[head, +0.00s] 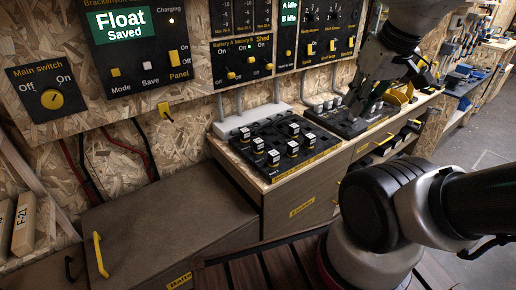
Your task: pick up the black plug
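My gripper (362,102) reaches down from the upper right over a second black board (345,127) on the counter. Its fingers are dark and small against the dark board, so I cannot tell whether they are open or hold anything. Dark pieces stand on that board near the fingers; I cannot make out which is the black plug. A nearer black board (262,172) carries several dark blocks with pale tops and yellow marks (273,158). It is left of my gripper and apart from it.
Control panels with switches (240,62) cover the wall behind the counter. A lower brown cabinet top (165,215) at the front left is clear. Drawers with yellow handles (384,139) face the floor on the right. Several tools lie farther back right.

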